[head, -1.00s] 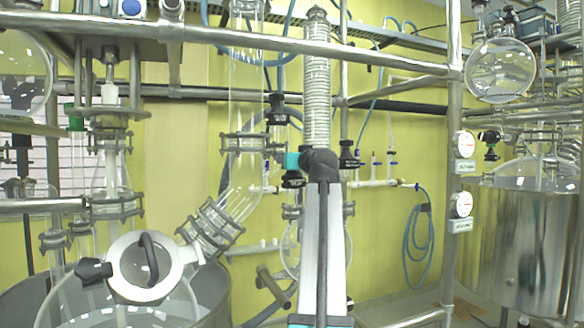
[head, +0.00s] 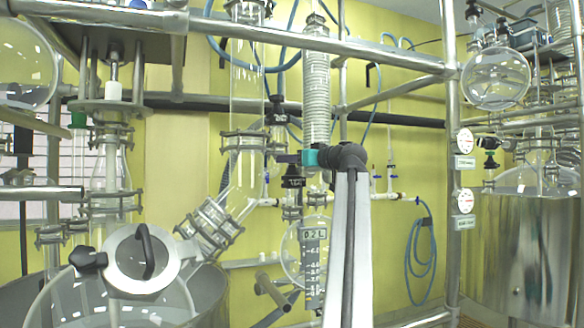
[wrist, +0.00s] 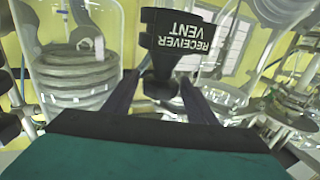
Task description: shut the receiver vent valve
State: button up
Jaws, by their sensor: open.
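The receiver vent valve shows in the wrist view as a black part (wrist: 190,45) with white "RECEIVER VENT" lettering, upside down. Its narrower dark end points down toward the space between my fingers. My gripper (wrist: 160,100) is open, with one dark finger on each side of that end; I cannot tell whether they touch it. In the head view, my teal-and-dark gripper (head: 288,157) is beside the glass pipework, just above a black labelled fitting (head: 293,181). That label is too small to read, and the fingers are hard to make out.
A glass coil column (head: 317,95) stands just above my gripper. A scale marked "0.2 L" (head: 313,265) hangs below it. A round-lidded glass vessel (head: 143,262) is at left. Steel rails (head: 330,45) cross above. A steel tank (head: 520,250) stands at right.

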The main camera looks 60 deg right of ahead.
jog(key=shift+d+r+n+y, duration=0.1)
jog(key=shift+d+n+y, duration=0.05)
jog(key=shift+n+y, duration=0.45)
jog(key=shift+t+y, duration=0.3)
jog(key=shift+y, duration=0.3)
jog(key=c, duration=0.9)
jog(key=shift+o, duration=0.2)
jog(key=shift+a, duration=0.2)
jog(key=shift+h, duration=0.3)
jog(key=shift+a+m+h+p, duration=0.1)
jog(key=shift+m+h+p, duration=0.35)
jog(key=shift+h, duration=0.15)
jog(key=m+g+h+p, duration=0.2)
jog(key=m+h+p, duration=0.1)
jog(key=h, duration=0.1)
jog(key=shift+s+h+p, duration=0.1)
jog(key=shift+h+p, duration=0.2)
jog(key=shift+m+g+h+p, duration=0.45)
jog(key=shift+g+h+p, duration=0.05)
jog(key=shift+h, duration=0.1)
